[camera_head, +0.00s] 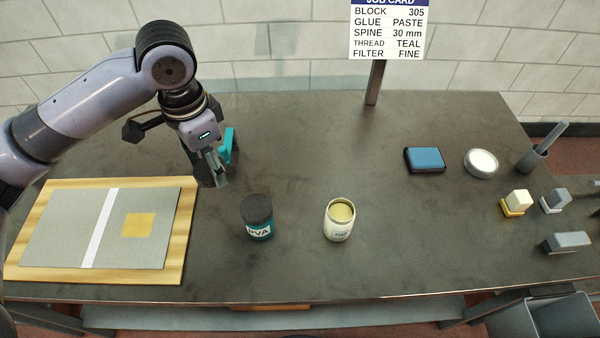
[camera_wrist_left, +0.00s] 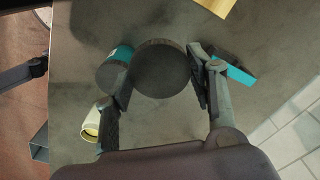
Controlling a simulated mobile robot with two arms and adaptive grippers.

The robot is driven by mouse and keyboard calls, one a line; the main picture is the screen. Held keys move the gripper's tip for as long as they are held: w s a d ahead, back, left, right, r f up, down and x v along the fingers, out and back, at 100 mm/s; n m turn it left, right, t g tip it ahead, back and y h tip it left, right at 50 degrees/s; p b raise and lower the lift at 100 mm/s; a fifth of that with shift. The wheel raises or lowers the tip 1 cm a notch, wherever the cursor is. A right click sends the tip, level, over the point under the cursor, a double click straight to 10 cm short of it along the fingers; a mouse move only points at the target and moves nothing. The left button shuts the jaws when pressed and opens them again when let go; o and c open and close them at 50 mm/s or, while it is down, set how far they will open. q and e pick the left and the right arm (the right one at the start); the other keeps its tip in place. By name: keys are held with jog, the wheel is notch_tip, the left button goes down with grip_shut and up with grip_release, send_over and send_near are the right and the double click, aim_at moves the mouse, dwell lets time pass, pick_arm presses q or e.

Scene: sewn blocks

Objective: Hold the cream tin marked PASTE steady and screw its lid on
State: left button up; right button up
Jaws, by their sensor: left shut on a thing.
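The cream tin (camera_head: 339,222) stands upright and open on the bench, yellowish inside, its label partly readable. It also shows at the lower left of the left wrist view (camera_wrist_left: 91,124). My left gripper (camera_head: 217,178) is over the bench, left of the tin and of the PVA jar. In the left wrist view its fingers close on the two sides of a dark round lid (camera_wrist_left: 162,68). In the head view the lid is mostly hidden by the fingers; whether it touches the bench I cannot tell.
A teal PVA jar (camera_head: 258,220) with a dark lid stands between gripper and tin. A teal piece (camera_head: 229,144) is beside the fingers. A board (camera_head: 187,200) lies left. A blue pad (camera_head: 425,160), round white-topped tin (camera_head: 481,163) and small blocks are right. Bench behind the tin is clear.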

pick_arm(q)
jog(key=s+a+f+n, duration=0.3)
jog(key=s+n, duration=0.4)
jog(key=n, duration=0.3)
jog(key=shift+a+f, duration=0.35)
jog(key=shift+f, duration=0.05)
